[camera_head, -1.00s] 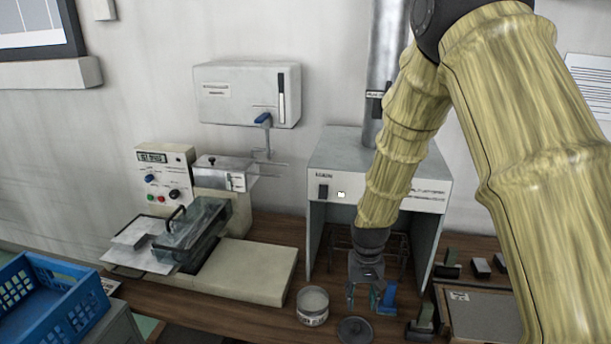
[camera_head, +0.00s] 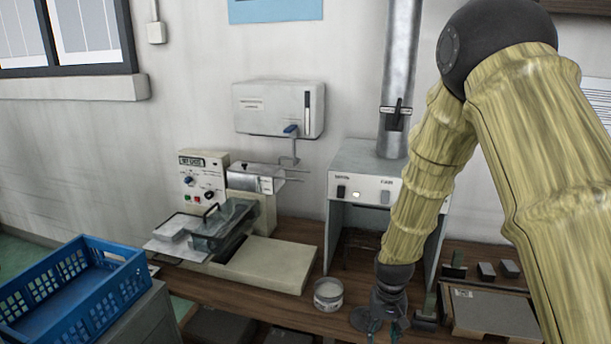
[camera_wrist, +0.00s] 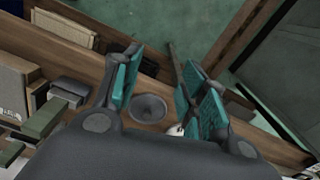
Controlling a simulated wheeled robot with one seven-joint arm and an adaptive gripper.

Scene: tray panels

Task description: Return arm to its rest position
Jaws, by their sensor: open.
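My gripper (camera_head: 387,327) hangs low at the front of the wooden bench, in front of the fume hood, with the arm bent above it. In the wrist view the gripper (camera_wrist: 166,88) is open, its teal pads apart with nothing held between them. A dark round lid (camera_wrist: 149,108) shows beyond the gap, on the wooden surface; in the head view the lid (camera_head: 360,319) is partly hidden by the gripper.
The fume hood (camera_head: 365,186) stands close behind the arm. A grey panel tray (camera_head: 490,312) lies to the right. A bench machine (camera_head: 190,205) and a blue crate (camera_head: 75,290) are at the left. The wrist view shows green floor (camera_wrist: 190,25) past the bench edge.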

